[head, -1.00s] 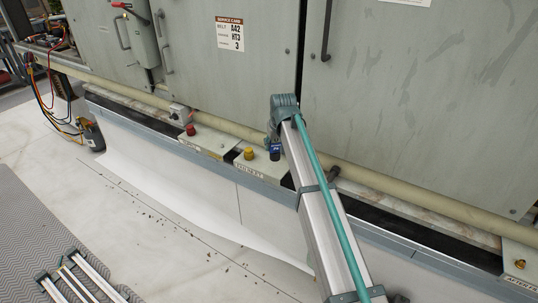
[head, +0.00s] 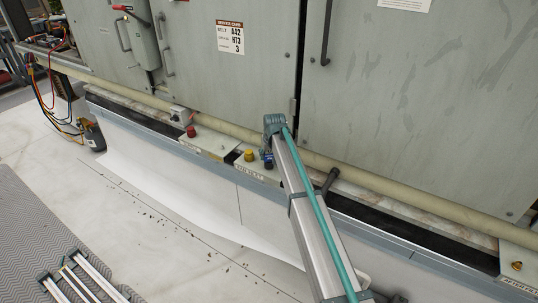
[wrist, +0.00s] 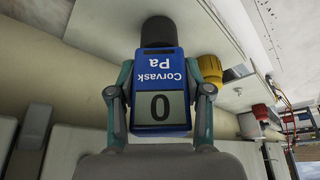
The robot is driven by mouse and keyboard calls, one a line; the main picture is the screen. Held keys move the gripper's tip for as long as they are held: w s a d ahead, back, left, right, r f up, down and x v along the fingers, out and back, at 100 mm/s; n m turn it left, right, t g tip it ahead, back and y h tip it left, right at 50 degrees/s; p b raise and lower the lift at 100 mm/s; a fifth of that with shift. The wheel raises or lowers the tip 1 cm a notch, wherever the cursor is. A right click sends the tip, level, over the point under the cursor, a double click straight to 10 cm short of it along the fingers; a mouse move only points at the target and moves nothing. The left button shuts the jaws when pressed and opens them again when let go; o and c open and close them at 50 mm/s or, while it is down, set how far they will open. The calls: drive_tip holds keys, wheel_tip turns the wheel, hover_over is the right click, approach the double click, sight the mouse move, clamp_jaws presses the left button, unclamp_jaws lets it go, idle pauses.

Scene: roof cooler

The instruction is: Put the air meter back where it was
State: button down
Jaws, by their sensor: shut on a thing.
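The air meter (wrist: 158,62) is a blue box with a "Corvask Pa" label and a grey display reading 0. It fills the middle of the wrist view, with a black round end pointing away from me. My gripper (wrist: 158,92) has one finger on each side of it and is shut on it. In the head view the blue meter (head: 268,160) shows below my gripper (head: 270,146), at a pale labelled plate (head: 252,172) on the ledge. A yellow cap (head: 249,155) is just left of it. I cannot tell whether the meter touches the plate.
A beige pipe (head: 225,127) runs along the ledge behind the meter, below grey cabinet doors (head: 395,110). A red knob (head: 191,131) is farther left and a brass fitting (head: 517,265) far right. A dark handle (head: 328,180) stands right of my arm. The white roof in front is mostly clear.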

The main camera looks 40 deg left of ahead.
drive_tip(key=shift+f, duration=0.15)
drive_tip(key=c, duration=0.5)
unclamp_jaws()
drive_tip(key=shift+f, duration=0.1)
drive_tip(key=b+v, duration=0.1)
drive_tip(key=v, duration=1.1)
